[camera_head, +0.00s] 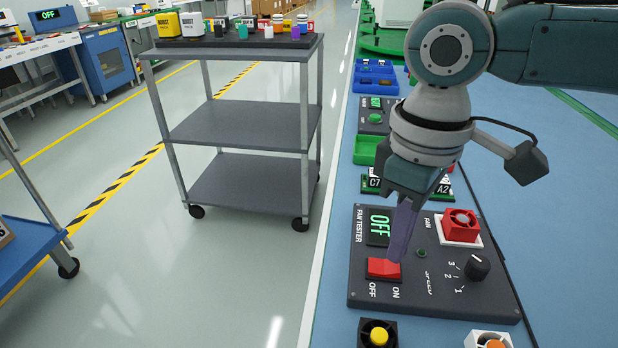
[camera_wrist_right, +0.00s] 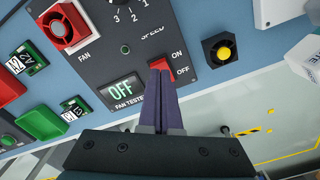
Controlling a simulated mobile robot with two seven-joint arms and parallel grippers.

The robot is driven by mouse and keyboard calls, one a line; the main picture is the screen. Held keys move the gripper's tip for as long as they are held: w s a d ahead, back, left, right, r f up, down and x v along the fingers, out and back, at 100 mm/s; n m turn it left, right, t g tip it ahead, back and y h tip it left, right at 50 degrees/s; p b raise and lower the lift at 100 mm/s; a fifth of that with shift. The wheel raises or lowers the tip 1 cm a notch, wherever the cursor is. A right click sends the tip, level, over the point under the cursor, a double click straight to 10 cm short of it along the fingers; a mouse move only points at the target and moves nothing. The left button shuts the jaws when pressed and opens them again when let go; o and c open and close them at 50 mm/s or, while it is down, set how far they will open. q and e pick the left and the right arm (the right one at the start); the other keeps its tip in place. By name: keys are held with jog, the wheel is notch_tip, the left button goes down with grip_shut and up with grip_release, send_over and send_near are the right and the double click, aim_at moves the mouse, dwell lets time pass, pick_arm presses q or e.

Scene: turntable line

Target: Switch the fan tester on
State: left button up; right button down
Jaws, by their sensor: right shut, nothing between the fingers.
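The fan tester (camera_head: 435,287) is a dark panel on the blue bench; it also fills the top of the right wrist view (camera_wrist_right: 200,50). Its display (camera_head: 379,226) reads OFF in green. The red rocker switch (camera_head: 383,268) sits beside the OFF and ON labels. A red fan (camera_head: 460,225) and a black speed knob (camera_head: 477,267) are on the panel. My right gripper (camera_head: 398,258) is shut and empty, its fingertips at the switch; in the right wrist view the fingertips (camera_wrist_right: 161,68) overlap part of the red switch (camera_wrist_right: 163,66). I cannot tell whether they touch. My left gripper is not in view.
A grey cart (camera_head: 245,125) stands on the floor to the left.

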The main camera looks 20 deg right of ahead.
jog(key=shift+f, duration=0.55)
dwell(0.4)
jog(key=shift+f+b, duration=0.45)
notch_tip(320, 180, up, 4)
jog(key=p, duration=0.4)
jog(key=shift+p, duration=0.35)
notch_tip(320, 180, up, 3)
jog(key=p, duration=0.4)
jog(key=shift+r, duration=0.1)
jog(key=shift+a, duration=0.1)
